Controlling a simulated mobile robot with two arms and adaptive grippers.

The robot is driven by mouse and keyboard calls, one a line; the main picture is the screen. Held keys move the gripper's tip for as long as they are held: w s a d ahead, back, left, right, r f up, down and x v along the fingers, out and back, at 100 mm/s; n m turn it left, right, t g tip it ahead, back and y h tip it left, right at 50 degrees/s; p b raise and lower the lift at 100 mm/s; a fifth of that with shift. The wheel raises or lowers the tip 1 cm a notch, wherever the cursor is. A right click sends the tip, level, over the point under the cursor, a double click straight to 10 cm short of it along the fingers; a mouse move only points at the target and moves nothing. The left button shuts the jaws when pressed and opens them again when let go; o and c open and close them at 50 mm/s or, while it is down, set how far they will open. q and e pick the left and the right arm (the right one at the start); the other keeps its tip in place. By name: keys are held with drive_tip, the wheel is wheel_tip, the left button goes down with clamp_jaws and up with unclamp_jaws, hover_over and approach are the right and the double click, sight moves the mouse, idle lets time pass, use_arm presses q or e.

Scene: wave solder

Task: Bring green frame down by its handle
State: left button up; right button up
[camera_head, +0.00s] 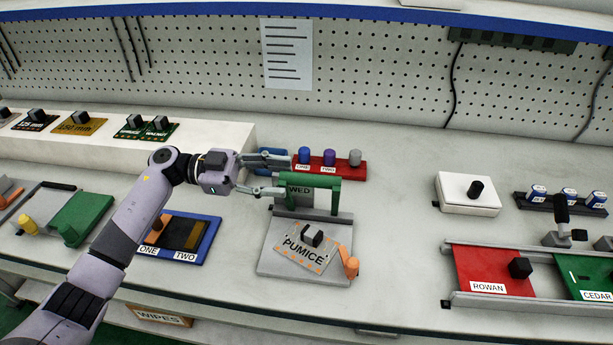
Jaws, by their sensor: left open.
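The green frame (334,197) stands upright at the back of a grey fixture (267,262) on the bench. A grey panel marked "WED" shows inside it. A plate labelled PUMICE (300,259) with a black knob lies on the fixture in front of the frame. My left gripper (288,177) is open at the frame's upper left corner. One finger is above the top bar and the other is lower, near the left post. I cannot tell whether the fingers touch the frame. No separate handle can be made out there. My right gripper is not in view.
An orange knob (351,266) is at the fixture's right side. A red rack (347,168) with several coloured pegs stands close behind the frame. A blue tray (205,223) is left, under my arm. Bench is clear right of the fixture, up to the ROWAN plate (480,265).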

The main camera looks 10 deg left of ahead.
sight(306, 181)
use_arm(q)
drive_tip(key=d, duration=0.4)
drive_tip(key=shift+d, duration=1.1)
clamp_jaws()
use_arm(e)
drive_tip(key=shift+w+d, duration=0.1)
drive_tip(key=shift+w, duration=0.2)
